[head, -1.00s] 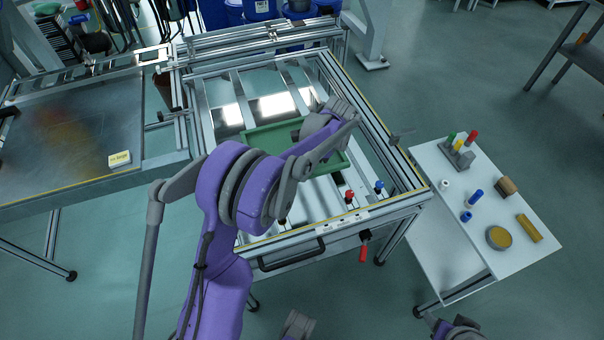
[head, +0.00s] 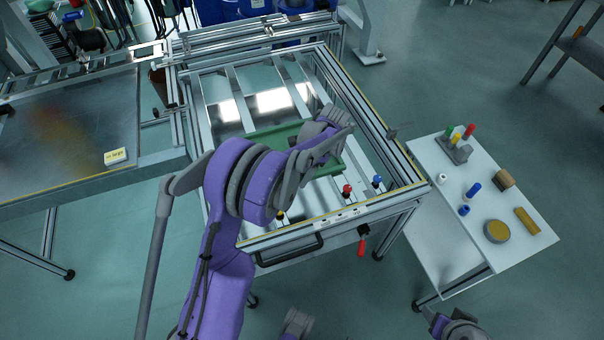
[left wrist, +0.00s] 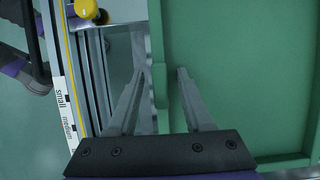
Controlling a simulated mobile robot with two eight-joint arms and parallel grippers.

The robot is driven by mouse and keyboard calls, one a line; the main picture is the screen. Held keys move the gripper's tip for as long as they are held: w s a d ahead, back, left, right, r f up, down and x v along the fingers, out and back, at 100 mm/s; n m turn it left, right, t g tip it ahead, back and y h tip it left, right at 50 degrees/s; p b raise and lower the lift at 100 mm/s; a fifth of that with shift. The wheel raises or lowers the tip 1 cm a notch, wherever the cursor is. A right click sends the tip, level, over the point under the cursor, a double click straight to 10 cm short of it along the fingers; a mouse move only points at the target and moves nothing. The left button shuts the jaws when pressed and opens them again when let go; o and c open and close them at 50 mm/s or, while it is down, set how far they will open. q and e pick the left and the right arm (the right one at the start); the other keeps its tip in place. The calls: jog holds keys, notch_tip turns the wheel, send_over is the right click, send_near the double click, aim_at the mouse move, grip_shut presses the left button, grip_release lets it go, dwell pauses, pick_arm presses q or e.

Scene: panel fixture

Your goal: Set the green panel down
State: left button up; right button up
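The green panel (head: 270,137) is a flat plate with a raised rim inside the metal frame fixture (head: 375,125). My left arm covers much of it in the head view. In the left wrist view the panel (left wrist: 240,80) fills the right side. My left gripper (left wrist: 161,73) is open there, one finger outside the rim and one inside, with gaps showing on both sides of the rim. Its fingertips are hidden in the head view. I cannot tell whether the panel rests fully on the rails. My right gripper's fingers do not show.
Red (head: 347,189) and blue (head: 377,180) knobs stand at the front rail; a yellow knob (left wrist: 86,8) is close to my left gripper. A size-label strip (left wrist: 65,115) lies along the rail. A white side table (head: 500,260) with small parts stands right.

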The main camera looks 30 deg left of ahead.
pick_arm(q)
jog(key=shift+w+d+r, duration=0.1)
jog(key=shift+r, duration=0.4)
jog(key=p+v, duration=0.1)
jog(key=v, duration=1)
jog(key=s+d+r+n+t+h, duration=0.1)
jog(key=s+d+r+n+t, duration=0.1)
jog(key=s+r, duration=0.3)
jog(key=s+d+f+n+t+h, duration=0.1)
jog(key=s+d+f+n+t, duration=0.1)
jog(key=s, duration=0.8)
jog(key=s+d+f+n+t+h, duration=0.1)
jog(key=s+d+f+n+t, duration=0.1)
jog(key=s, duration=0.9)
jog(key=d+n+t, duration=0.1)
jog(key=n+t, duration=0.1)
jog(key=shift+s+d+t, duration=0.2)
jog(key=shift+s+t, duration=0.1)
